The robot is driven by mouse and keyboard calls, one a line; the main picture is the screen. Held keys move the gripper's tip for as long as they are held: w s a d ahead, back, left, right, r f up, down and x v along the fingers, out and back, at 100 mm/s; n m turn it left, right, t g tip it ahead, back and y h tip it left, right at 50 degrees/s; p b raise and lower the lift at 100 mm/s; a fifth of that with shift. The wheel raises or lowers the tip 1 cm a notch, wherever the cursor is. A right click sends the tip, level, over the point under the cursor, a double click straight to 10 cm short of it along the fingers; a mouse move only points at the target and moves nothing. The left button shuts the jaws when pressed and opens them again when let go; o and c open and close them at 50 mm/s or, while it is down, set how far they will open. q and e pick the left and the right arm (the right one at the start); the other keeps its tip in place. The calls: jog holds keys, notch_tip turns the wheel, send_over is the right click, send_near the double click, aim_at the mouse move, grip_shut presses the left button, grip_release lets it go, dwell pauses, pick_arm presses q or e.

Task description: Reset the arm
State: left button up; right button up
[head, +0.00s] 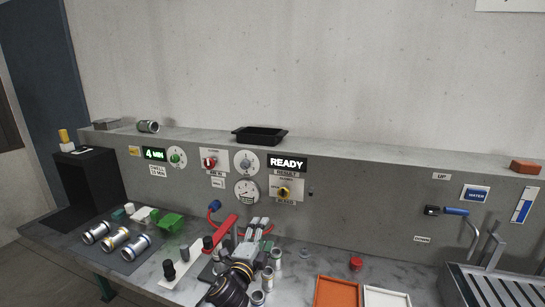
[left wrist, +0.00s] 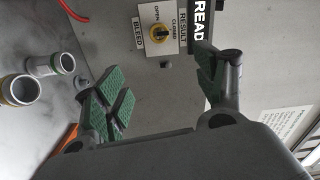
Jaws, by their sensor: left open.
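My left gripper (head: 257,226) is above the front of the bench, in front of the grey panel. In the left wrist view its two fingers with green pads stand apart (left wrist: 160,88), with nothing between them. My right gripper is not in view.
Metal fittings (head: 268,279) stand on the bench close by my gripper. A red lever (head: 220,232) is just left of it. An orange tray (head: 336,292) and a white tray (head: 386,297) lie to the right. A black bin (head: 259,134) sits on the ledge.

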pick_arm(q)
jog(key=s+a+f+n+g+y, duration=0.5)
jog(key=s+a+f+n+g, duration=0.1)
jog(key=s+a+f+n, duration=0.65)
jog(key=s+a+f+n+g, duration=0.2)
jog(key=s+f+g, duration=0.1)
jog(key=s, duration=0.4)
jog(key=s+a+f+n+g, duration=0.1)
jog(key=s+a+f+g, duration=0.15)
jog(key=s, duration=0.45)
jog(key=s+a+f+n+g, duration=0.2)
jog(key=s+f, duration=0.2)
jog(key=s, duration=0.3)
notch_tip(320, 180, down, 33)
jog(key=s+g, duration=0.2)
jog(key=s, duration=0.1)
jog(key=s+a+f, duration=0.2)
jog(key=s+f, duration=0.7)
jog(key=s, duration=0.1)
jog(key=s+a+f, duration=0.2)
jog(key=s+f, duration=0.8)
jog(key=s, duration=0.1)
jog(key=shift+s+a+f+g+y, duration=0.15)
jog(key=shift+s+f+g+y, duration=0.1)
jog(key=shift+s+g+y, duration=0.1)
